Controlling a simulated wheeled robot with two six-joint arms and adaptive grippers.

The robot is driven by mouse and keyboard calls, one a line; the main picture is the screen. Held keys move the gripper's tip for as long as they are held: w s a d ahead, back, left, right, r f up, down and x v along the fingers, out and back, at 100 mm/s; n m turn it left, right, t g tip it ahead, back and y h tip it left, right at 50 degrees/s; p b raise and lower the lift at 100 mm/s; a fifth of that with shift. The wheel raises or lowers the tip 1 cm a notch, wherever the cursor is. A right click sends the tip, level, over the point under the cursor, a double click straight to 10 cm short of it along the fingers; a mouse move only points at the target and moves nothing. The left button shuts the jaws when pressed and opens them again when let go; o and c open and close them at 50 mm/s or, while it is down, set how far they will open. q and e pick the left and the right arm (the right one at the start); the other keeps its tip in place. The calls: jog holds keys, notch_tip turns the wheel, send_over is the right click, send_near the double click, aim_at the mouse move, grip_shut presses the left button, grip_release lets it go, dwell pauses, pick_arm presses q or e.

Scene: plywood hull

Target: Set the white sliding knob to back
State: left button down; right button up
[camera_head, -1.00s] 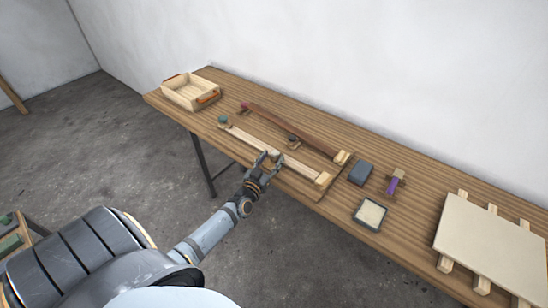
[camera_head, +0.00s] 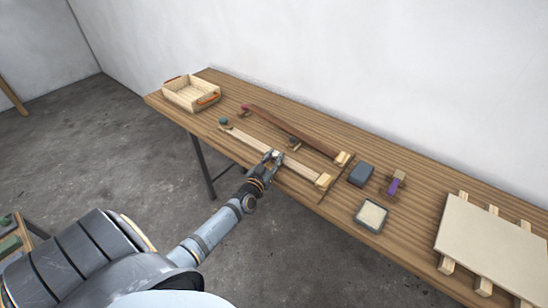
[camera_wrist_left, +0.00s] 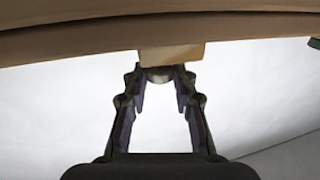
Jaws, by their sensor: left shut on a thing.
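The white sliding knob (camera_head: 276,154) sits partway along a light wooden rail (camera_head: 300,169) on the bench, partly hidden by the fingers. My left gripper (camera_head: 273,157) is at the knob, reaching in from the front of the bench. In the left wrist view the fingertips (camera_wrist_left: 161,76) are shut on the pale rounded knob (camera_wrist_left: 160,73). A wooden block (camera_wrist_left: 170,54) shows just beyond it. My right gripper is not in view.
A darker red-brown rail (camera_head: 315,146) with a dark knob (camera_head: 293,143) runs parallel behind. The bench (camera_head: 415,180) also holds a wooden tray (camera_head: 190,95), a blue-grey block (camera_head: 361,174), a purple-marked piece (camera_head: 395,186), a sand-coloured box (camera_head: 371,216) and a pale board (camera_head: 490,240).

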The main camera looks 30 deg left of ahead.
aim_at(273, 156)
pick_arm(q)
jog(key=shift+s, duration=0.1)
jog(key=shift+s+a+r+p, duration=0.1)
jog(key=shift+s+p, duration=0.7)
jog(key=shift+s, duration=0.55)
jog(key=c, duration=1.1)
grip_release()
jog(key=shift+o, duration=0.2)
jog(key=s+d, duration=0.1)
jog(key=s, duration=1.1)
jog(key=shift+d, duration=0.35)
